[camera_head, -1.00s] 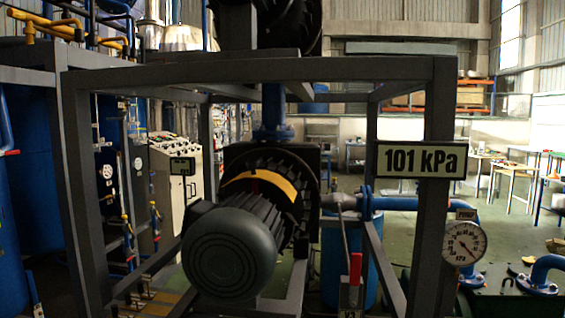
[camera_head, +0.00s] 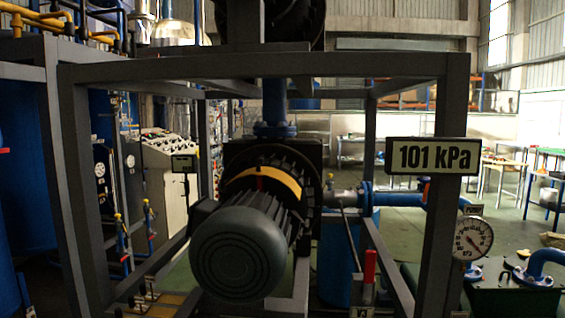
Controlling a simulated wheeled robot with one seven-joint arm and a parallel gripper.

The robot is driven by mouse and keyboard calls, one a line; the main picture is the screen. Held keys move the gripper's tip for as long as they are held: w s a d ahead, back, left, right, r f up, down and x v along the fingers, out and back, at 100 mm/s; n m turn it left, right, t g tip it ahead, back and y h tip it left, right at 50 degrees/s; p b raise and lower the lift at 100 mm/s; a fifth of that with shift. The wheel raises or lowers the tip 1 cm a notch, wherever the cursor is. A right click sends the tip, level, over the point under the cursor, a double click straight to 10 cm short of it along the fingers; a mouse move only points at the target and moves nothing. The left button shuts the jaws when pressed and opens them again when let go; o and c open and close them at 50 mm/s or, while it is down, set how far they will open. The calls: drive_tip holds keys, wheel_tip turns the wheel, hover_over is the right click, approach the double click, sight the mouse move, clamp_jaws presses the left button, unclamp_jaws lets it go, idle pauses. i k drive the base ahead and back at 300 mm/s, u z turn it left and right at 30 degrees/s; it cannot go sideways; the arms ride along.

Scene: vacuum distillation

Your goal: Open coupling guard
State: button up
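The coupling guard appears to be the yellow curved band (camera_head: 264,180) over the top of the coupling, between the dark finned motor (camera_head: 240,250) and the black pump housing (camera_head: 290,160). A small red mark shows near the middle of the band. The band lies over the coupling, and what is under it is hidden. The motor sits inside a grey steel frame (camera_head: 270,66). My gripper is not in view.
A "101 kPa" sign (camera_head: 433,156) and a round gauge (camera_head: 472,238) are on the frame's right post. A red-handled valve (camera_head: 369,266) stands low right of the motor. Frame posts and top beam bound the opening. A control panel (camera_head: 170,150) stands behind left.

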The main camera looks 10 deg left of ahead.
sight(280, 175)
drive_tip(key=k, duration=0.45)
drive_tip(key=u, duration=0.85)
drive_tip(key=i, duration=0.5)
drive_tip(key=z, duration=0.05)
